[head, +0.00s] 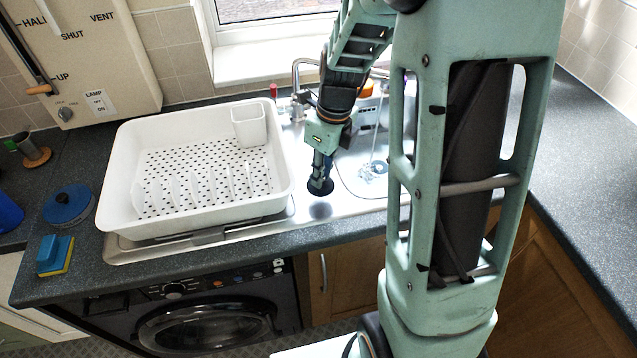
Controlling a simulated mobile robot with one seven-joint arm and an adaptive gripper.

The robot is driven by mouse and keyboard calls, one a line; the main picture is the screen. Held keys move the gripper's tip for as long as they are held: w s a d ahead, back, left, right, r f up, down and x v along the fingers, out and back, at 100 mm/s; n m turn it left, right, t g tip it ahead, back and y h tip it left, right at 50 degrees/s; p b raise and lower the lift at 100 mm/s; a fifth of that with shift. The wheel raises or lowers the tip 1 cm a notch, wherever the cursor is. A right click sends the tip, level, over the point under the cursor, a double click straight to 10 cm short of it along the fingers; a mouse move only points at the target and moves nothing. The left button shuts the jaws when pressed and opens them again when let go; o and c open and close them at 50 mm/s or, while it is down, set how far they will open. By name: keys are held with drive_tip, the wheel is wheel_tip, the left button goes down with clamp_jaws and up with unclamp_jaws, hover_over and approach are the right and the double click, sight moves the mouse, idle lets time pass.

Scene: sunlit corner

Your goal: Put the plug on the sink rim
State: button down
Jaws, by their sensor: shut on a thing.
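My gripper (320,172) points down and is shut on the plug (321,188), a small dark round disc below the fingers. The plug appears a little above the steel sink rim (341,210), with a dark shadow or reflection on the metal just below it. The sink bowl (350,178) lies to the right, partly hidden by my arm. I cannot tell the exact gap between plug and rim.
A large white dish rack (118,196) stands on the drainer just left of my gripper. The tap (297,78) rises behind it. A blue-lidded pot (68,204) and a blue and yellow sponge (55,254) are on the left counter. The right counter (590,190) is clear.

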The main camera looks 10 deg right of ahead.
sight(326, 184)
drive_tip(key=f+b, duration=0.3)
drive_tip(key=f, duration=0.1)
drive_tip(key=shift+w+a, duration=0.1)
drive_tip(key=shift+w, duration=0.25)
drive_tip(key=c, duration=1.9)
unclamp_jaws()
drive_tip(key=shift+f, duration=0.1)
drive_tip(key=r, duration=0.8)
drive_tip(key=d+r, duration=0.1)
drive_tip(key=r, duration=0.3)
drive_tip(key=shift+s+d+r, duration=0.1)
drive_tip(key=shift+s+r, duration=0.05)
drive_tip(key=shift+s, duration=0.25)
